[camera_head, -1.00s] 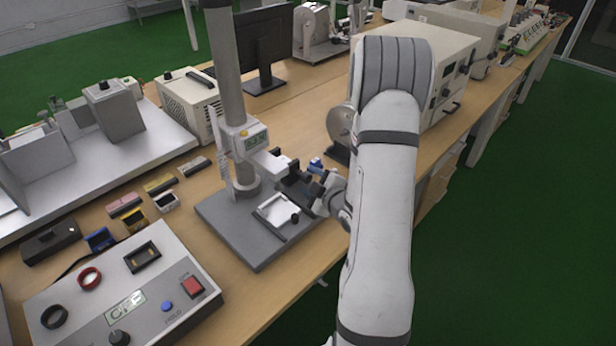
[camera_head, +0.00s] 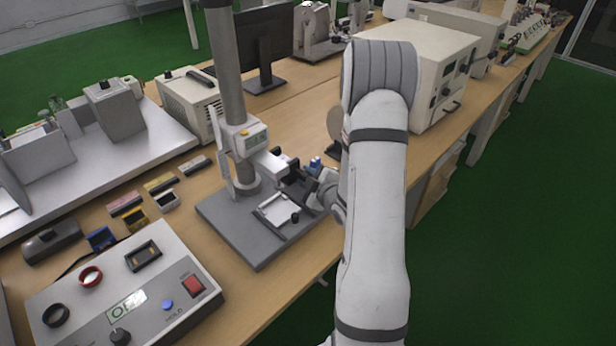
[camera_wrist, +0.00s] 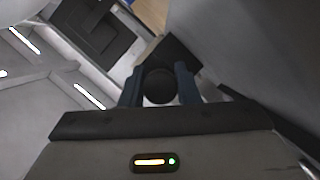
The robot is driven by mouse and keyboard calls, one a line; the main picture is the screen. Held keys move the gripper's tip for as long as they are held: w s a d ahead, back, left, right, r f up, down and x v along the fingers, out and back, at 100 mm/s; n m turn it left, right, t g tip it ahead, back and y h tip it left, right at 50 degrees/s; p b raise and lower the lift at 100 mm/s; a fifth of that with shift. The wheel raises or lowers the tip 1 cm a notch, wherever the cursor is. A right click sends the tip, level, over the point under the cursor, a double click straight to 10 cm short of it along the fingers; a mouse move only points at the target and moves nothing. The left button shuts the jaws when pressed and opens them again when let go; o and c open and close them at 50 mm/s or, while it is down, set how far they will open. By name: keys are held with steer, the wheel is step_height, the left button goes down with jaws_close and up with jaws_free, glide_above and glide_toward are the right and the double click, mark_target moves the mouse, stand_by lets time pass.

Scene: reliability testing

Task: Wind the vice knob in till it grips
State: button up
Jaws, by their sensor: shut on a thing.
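The vice knob (camera_wrist: 159,87) is a dark round knob in the middle of the wrist view. My gripper (camera_wrist: 159,84) has one blue-grey finger on each side of it and is shut on it. In the head view my gripper (camera_head: 308,190) reaches in from the right, low at the test stand. The held knob is hidden by my gripper in the head view.
A pale framed plate (camera_head: 272,211) with a small black knob (camera_head: 295,218) lies beside my gripper. A control box (camera_head: 125,290) stands front left.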

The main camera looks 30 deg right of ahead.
steer(key=shift+c, duration=0.6)
steer(key=m+g+y, duration=0.1)
steer(key=m, duration=0.2)
steer(key=shift+p, duration=0.4)
steer(key=m+g+y+p, duration=0.1)
steer(key=m+y+p, duration=0.1)
steer(key=m, duration=0.1)
steer(key=shift+r+p, duration=0.1)
steer(key=shift+p, duration=0.3)
steer(key=m+y+p, duration=0.2)
steer(key=m+p, duration=0.1)
steer(key=m+y+p, duration=0.2)
steer(key=m, duration=0.1)
steer(key=shift+a+m+g, duration=0.1)
steer(key=shift+m+g, duration=0.2)
steer(key=shift+m, duration=0.1)
steer(key=shift+y+p, duration=0.3)
